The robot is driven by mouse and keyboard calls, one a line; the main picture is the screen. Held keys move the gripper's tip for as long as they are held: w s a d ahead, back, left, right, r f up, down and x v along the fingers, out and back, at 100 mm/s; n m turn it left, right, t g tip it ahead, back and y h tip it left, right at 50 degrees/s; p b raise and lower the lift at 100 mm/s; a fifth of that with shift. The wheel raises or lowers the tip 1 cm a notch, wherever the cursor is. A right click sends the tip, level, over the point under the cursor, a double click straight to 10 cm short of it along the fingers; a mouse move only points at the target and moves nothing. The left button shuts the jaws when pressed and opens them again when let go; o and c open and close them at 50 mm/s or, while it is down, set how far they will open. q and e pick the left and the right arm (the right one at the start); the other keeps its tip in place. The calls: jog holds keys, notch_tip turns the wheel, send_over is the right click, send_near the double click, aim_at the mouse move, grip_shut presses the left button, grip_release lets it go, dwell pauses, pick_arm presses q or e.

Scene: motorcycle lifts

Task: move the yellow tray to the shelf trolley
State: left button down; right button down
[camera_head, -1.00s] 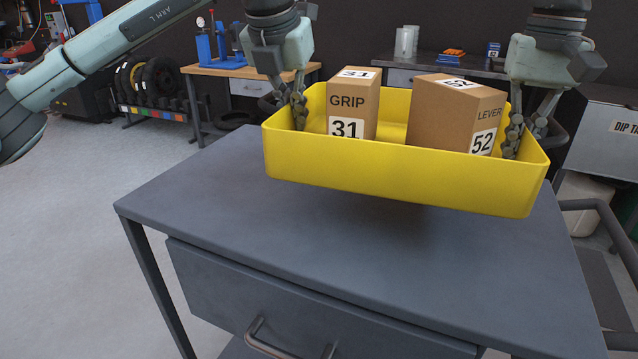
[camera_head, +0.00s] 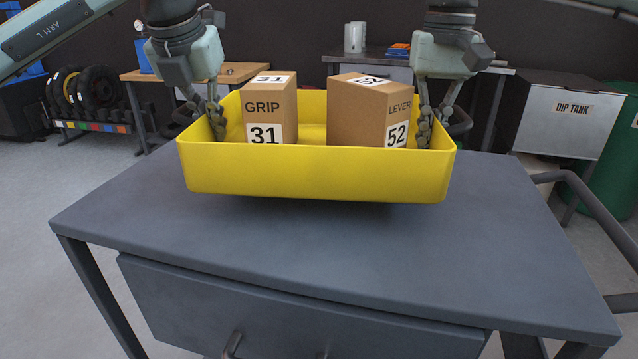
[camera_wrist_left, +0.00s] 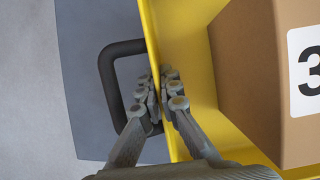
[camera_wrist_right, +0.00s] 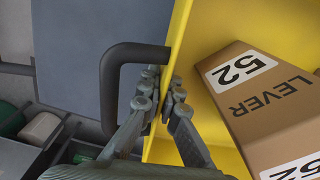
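The yellow tray (camera_head: 315,172) is held level just above a grey drawer table (camera_head: 320,245), with a shadow beneath it. It carries two brown boxes, GRIP 31 (camera_head: 270,103) and LEVER 52 (camera_head: 362,110). My left gripper (camera_head: 216,122) is shut on the tray's left wall; the left wrist view shows its fingers (camera_wrist_left: 162,92) on both sides of that wall. My right gripper (camera_head: 428,125) is shut on the right wall, and its fingers (camera_wrist_right: 165,92) pinch it in the right wrist view. Dark loop handles stand outside these walls. I cannot tell whether the table belongs to the shelf trolley.
A dark rail (camera_head: 595,215) runs along the table's right side. The dip tank (camera_head: 570,115) and a green drum (camera_head: 615,150) stand at the back right. A wooden-topped bench (camera_head: 140,76) and tyre rack (camera_head: 95,127) are at the back left. The tabletop around the tray is clear.

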pick_arm(q)
jog(key=shift+f, duration=0.1)
pick_arm(e)
jog(key=shift+f, duration=0.1)
